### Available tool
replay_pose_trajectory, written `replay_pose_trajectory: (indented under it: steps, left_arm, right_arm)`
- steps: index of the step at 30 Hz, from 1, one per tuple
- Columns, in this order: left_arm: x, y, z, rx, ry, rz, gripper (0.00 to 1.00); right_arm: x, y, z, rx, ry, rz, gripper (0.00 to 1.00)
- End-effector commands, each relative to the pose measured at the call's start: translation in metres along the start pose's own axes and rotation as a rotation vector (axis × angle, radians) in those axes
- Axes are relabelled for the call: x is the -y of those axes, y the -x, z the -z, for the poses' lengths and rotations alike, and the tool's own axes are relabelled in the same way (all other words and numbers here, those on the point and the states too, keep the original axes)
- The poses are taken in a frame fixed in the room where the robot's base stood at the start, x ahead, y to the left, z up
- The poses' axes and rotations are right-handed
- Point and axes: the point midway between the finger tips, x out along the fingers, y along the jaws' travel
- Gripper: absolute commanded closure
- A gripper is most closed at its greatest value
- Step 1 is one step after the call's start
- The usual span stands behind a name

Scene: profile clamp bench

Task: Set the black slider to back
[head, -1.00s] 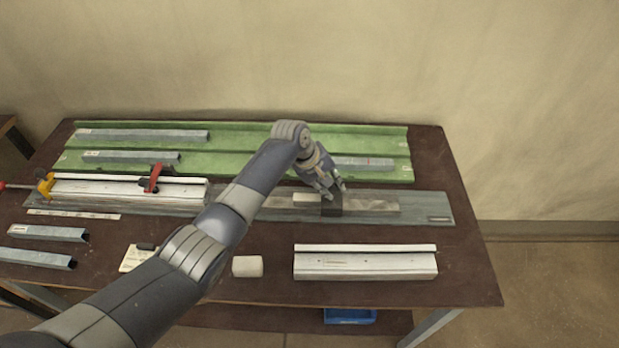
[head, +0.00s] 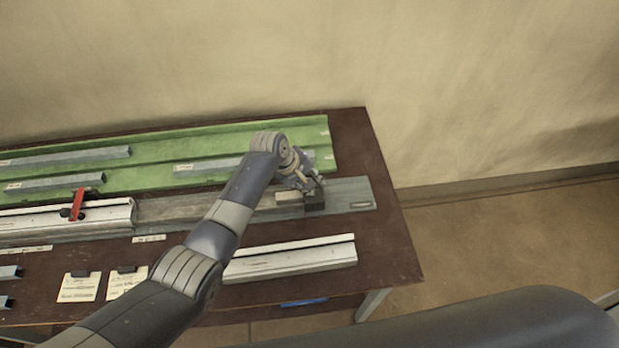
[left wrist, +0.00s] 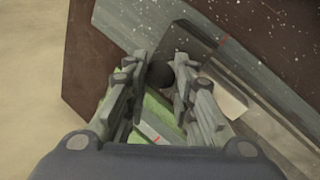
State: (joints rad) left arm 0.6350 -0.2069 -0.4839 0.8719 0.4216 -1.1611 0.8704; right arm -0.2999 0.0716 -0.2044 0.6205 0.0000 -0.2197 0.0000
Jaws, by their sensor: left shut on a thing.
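The black slider (head: 315,201) is a dark block near the right end of the grey metal rail (head: 170,208) on a grey base plate (head: 345,190). A pale block (head: 289,198) sits against its left side. My left gripper (head: 308,184) is at the top of the slider, shut on it. In the left wrist view the fingers (left wrist: 160,74) close around a dark round knob (left wrist: 160,76). The fingers hide part of the slider. My right gripper is not in view.
A green tray (head: 325,150) with several grey profiles lies behind the rail. A white profile (head: 290,262) lies in front. A red clamp (head: 76,204) stands on a white fixture (head: 110,215) at left. Cards (head: 79,288) lie on the dark table near the front.

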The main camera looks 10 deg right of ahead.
Motion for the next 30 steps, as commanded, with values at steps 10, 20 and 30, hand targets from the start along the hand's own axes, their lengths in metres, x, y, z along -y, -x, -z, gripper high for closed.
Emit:
replay_pose_trajectory:
  steps: [10,20,30]
  left_arm:
    - [0.001,0.000,0.000,0.000,0.001,0.002,0.55]
    - [0.001,0.002,0.001,-0.001,0.001,0.001,0.55]
    - [0.001,0.036,0.001,-0.003,0.000,-0.001,0.55]
  right_arm:
    - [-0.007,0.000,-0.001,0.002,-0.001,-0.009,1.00]
    - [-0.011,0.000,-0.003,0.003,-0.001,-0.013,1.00]
    - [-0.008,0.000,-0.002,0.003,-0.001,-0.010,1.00]
